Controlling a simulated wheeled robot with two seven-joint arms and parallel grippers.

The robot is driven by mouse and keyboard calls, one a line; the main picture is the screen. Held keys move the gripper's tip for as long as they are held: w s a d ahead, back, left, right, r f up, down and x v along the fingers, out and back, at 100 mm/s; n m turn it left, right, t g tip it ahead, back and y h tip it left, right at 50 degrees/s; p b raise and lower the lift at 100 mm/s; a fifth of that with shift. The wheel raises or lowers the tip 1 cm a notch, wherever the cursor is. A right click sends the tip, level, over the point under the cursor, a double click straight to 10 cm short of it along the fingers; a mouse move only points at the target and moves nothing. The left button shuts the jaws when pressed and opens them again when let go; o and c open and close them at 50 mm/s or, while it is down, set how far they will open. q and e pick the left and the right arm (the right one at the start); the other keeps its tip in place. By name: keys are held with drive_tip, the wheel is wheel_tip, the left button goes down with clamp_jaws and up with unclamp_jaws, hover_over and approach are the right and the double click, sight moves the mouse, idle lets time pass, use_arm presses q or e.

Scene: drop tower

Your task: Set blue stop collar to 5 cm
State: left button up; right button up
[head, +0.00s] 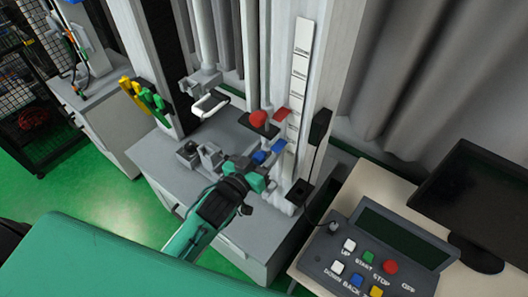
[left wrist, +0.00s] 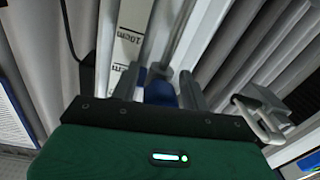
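The blue stop collar (head: 259,157) is on the drop tower's column, low beside the white scale, with a blue pointer part (head: 278,146) towards the scale. My left gripper (head: 254,172) is at the collar from the front. In the left wrist view the blue collar (left wrist: 161,93) lies between my two fingers (left wrist: 160,85). Whether both fingers touch it cannot be told. The scale (left wrist: 129,42) there shows a 10cm mark; the collar's exact reading is not legible. My right gripper is not in view.
A red knob (head: 258,118) and red pointer (head: 282,113) sit above the blue collar on the column. A control box (head: 375,255) with coloured buttons and a monitor (head: 475,200) stand at right.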

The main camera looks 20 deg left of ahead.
use_arm(q)
drive_tip(key=shift+o, duration=0.2)
drive_tip(key=shift+s+f, duration=0.1)
drive_tip(key=shift+s, duration=0.15)
drive_tip(key=b+v, duration=0.4)
drive_tip(key=v, duration=0.9)
drive_tip(key=shift+s+a, duration=0.1)
drive_tip(key=shift+a, duration=0.05)
